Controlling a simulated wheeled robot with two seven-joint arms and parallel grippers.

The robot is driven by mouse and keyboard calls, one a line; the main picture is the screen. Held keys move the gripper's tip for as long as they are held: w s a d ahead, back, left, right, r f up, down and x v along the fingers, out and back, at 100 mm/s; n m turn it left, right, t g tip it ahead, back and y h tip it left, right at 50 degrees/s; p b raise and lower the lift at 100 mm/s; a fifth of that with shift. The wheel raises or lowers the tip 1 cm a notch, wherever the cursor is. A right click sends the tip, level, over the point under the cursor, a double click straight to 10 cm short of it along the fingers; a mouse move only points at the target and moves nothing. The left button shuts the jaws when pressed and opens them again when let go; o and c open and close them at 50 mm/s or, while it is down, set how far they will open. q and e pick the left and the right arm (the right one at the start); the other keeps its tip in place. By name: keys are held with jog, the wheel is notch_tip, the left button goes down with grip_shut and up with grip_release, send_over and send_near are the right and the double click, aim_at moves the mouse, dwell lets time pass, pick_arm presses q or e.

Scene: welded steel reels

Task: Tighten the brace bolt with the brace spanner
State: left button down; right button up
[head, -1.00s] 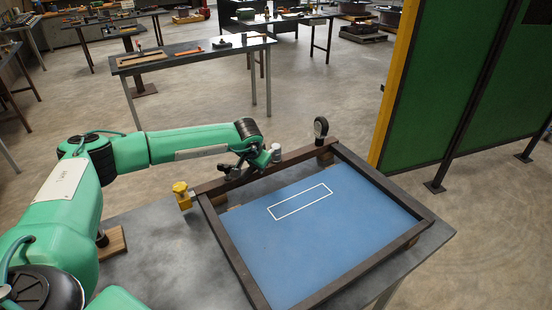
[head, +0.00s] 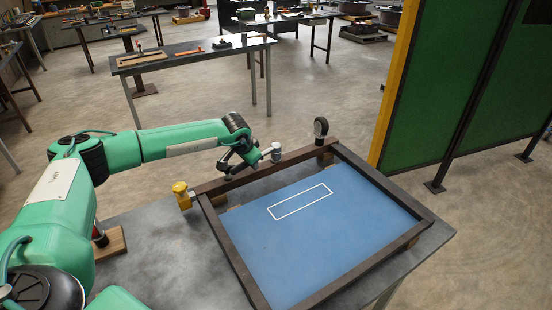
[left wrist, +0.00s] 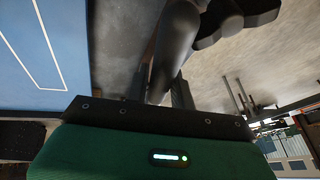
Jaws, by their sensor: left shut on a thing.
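My left gripper (head: 250,159) is above the far bar of a dark frame and shut on a dark tool, seemingly the brace spanner. A light grey cylindrical end (head: 276,150) shows on the gripper's right side. In the left wrist view the tool's dark shaft (left wrist: 178,45) runs up between the fingers (left wrist: 163,88), with a black lobed part (left wrist: 235,20) beyond it. Much of the tool is hidden by the gripper in the head view. I cannot pick out the brace bolt with certainty. My right gripper is not in view.
The dark frame (head: 233,255) surrounds a blue mat (head: 330,240) with a white rectangle outline. A yellow block-like fitting (head: 181,190) stands at its left corner, a black ring-topped post (head: 321,130) at the far corner. Green panels (head: 440,90) stand behind right. The mat is clear.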

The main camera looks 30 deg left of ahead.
pick_arm(q)
jog(key=shift+r, duration=0.3)
jog(key=shift+r+p, duration=0.95)
jog(key=shift+r, duration=0.9)
